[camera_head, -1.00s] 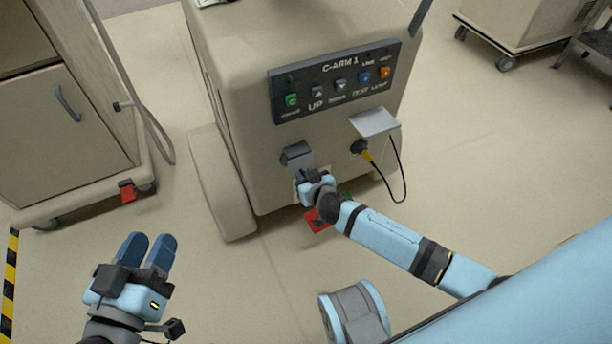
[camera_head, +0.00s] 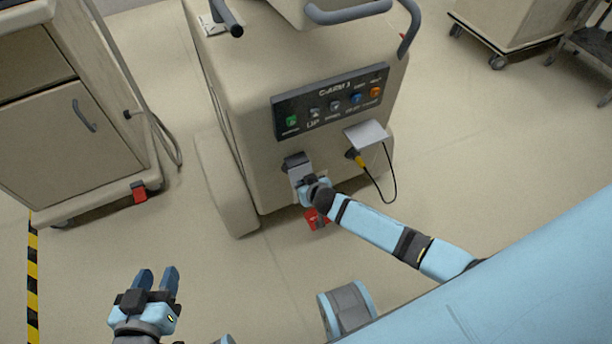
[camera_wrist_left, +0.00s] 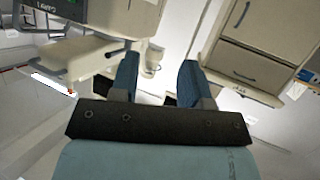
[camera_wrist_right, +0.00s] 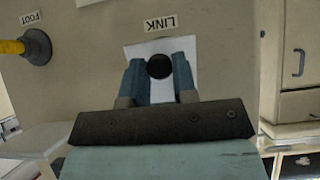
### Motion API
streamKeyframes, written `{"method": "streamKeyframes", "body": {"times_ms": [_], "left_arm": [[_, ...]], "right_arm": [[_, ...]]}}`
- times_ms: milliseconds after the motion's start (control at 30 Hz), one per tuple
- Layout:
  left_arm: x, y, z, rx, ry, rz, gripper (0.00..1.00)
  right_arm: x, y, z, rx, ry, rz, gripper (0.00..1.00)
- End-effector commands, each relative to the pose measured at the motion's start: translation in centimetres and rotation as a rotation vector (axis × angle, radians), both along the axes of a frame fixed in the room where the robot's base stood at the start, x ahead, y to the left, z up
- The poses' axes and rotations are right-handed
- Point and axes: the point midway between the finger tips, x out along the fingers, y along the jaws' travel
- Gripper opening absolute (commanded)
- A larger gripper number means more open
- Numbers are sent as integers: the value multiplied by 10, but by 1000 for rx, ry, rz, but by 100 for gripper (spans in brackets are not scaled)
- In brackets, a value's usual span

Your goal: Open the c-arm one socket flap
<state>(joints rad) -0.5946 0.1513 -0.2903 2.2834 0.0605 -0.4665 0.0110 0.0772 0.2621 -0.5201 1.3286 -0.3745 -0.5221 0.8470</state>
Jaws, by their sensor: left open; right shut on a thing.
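The C-arm one cart (camera_head: 240,75) stands ahead with its labelled button panel (camera_head: 330,100). A pale socket flap (camera_head: 300,172) is on its front, below a dark grey piece. In the right wrist view the flap is a white plate (camera_wrist_right: 133,53) by an upside-down LINK label, with a round black knob (camera_wrist_right: 159,66). My right gripper (camera_head: 307,184) is at the flap, its fingers shut on the knob from both sides. The flap looks close against the cart face; any small gap is hidden. My left gripper (camera_head: 157,273) is open and empty, low at the left, away from the cart.
A raised pale flap (camera_head: 367,134) sits right of the socket, above a yellow plug (camera_head: 361,161) with a black cable; its label reads FOOT. A red part (camera_head: 317,219) is below my right gripper. A beige cabinet (camera_head: 75,110) stands left. Floor between is open.

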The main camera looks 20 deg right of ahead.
Motion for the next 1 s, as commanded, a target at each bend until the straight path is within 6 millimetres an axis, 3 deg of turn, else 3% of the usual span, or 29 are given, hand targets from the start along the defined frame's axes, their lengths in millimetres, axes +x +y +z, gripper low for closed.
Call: {"method": "streamKeyframes", "body": {"times_ms": [33, 100, 600, 1000], "left_arm": [[-11, 10, -7, 42, 88, 14, 43], [-10, 12, -5, 61, 101, 16, 43], [-15, 21, 1, 121, 170, 31, 43], [-16, 22, 1, 114, 187, 35, 43]], "right_arm": [[-1, 0, 12, -1, 27, -1, 0], [-2, 0, 14, -3, 64, -2, 0], [-8, 0, 21, -9, 279, -1, 0], [-10, 0, 19, -11, 331, 0, 0]]}}
